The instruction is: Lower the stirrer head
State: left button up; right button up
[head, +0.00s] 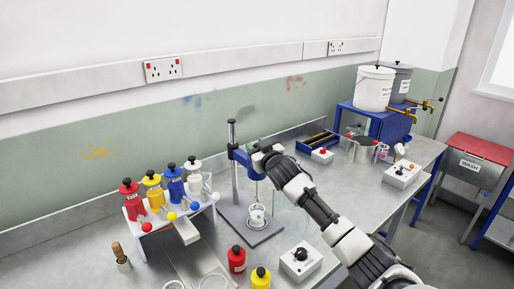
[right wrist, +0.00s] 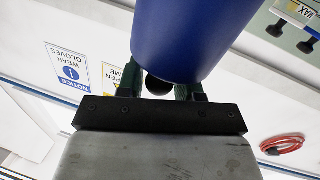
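The stirrer head (head: 240,156) is a blue body on an upright post (head: 233,178) that rises from a flat grey base (head: 262,234). A clear beaker (head: 257,215) stands on that base below the head. My right gripper (head: 257,151) is at the head's right side, and its fingertips are hard to make out there. In the right wrist view a large blue cylinder (right wrist: 190,35) covers part of the green-padded fingers (right wrist: 159,88). A dark round knob (right wrist: 157,86) shows between them; whether they grip it is unclear. My left gripper is not in view.
A white rack (head: 165,222) with several coloured bottles stands to the left. Red (head: 237,260) and yellow (head: 261,279) bottles and a control box (head: 300,262) are in front. A blue-edged tray (head: 318,141) and a steel pot (head: 361,150) are behind, to the right.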

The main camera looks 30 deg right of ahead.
aim_at(261, 179)
grip_shut()
notch_tip(261, 179, down, 10)
jog(key=b, duration=0.5)
jog(key=shift+r+b, duration=0.15)
jog(key=shift+b, duration=0.25)
jog(key=shift+a, duration=0.1)
jog(key=shift+o, duration=2)
grip_release()
jog(key=shift+s, duration=0.1)
